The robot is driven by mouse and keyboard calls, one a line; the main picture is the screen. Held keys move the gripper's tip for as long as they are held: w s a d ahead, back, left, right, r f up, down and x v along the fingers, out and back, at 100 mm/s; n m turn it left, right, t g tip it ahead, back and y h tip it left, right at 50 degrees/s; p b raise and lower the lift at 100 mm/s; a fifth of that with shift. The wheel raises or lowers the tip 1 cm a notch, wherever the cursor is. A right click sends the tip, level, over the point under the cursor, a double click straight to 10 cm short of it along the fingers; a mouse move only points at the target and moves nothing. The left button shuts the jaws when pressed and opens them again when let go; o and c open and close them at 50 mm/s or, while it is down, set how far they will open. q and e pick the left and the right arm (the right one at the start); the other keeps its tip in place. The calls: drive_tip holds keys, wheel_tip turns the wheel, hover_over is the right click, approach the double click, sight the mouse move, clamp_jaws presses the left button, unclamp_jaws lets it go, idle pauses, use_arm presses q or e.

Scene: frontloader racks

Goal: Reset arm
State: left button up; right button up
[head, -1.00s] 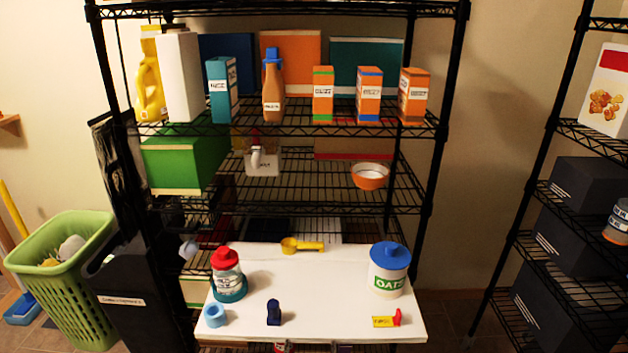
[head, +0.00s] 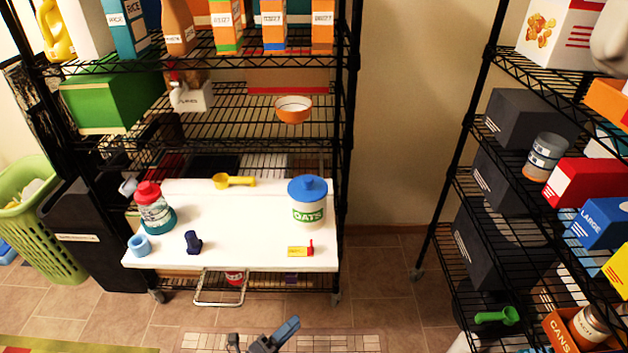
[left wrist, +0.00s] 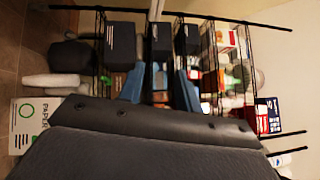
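My left gripper (head: 260,340) shows at the bottom edge of the head view, low over the floor and in front of the rack. In the left wrist view its two blue fingers (left wrist: 159,85) stand apart with nothing between them. The right gripper is not seen in either view.
A wire rack holds a white board (head: 250,240) with an oats canister (head: 308,212), a red-lidded jar (head: 152,206) and a yellow scoop (head: 232,181). A second rack with black boxes (head: 510,240) and a green scoop (head: 497,316) stands right. Floor between the racks is clear.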

use_arm(q)
drive_tip(key=w+a+f+n+g+y, duration=0.15)
drive_tip(key=a+f+n+y, duration=0.25)
drive_tip(key=a+n+y, duration=0.4)
drive_tip(key=w+a+f+n+g+y, duration=0.15)
drive_tip(key=a+f+n+y, duration=0.35)
drive_tip(key=n, duration=0.6)
drive_tip(key=s+d+r+n+g, duration=0.1)
drive_tip(key=s+r+n+g, duration=0.1)
drive_tip(key=s, duration=0.4)
drive_tip(key=s+d+r+n+g, duration=0.2)
drive_tip(key=s+g, duration=0.1)
drive_tip(key=s, duration=0.4)
drive_tip(key=s+d+r+n+g+h+p, duration=0.1)
drive_tip(key=s+d+r+n+g, duration=0.1)
drive_tip(key=s, duration=0.4)
drive_tip(key=shift+s+d+n+g, duration=0.2)
drive_tip(key=shift+n+g, duration=0.4)
drive_tip(key=shift+g, duration=0.2)
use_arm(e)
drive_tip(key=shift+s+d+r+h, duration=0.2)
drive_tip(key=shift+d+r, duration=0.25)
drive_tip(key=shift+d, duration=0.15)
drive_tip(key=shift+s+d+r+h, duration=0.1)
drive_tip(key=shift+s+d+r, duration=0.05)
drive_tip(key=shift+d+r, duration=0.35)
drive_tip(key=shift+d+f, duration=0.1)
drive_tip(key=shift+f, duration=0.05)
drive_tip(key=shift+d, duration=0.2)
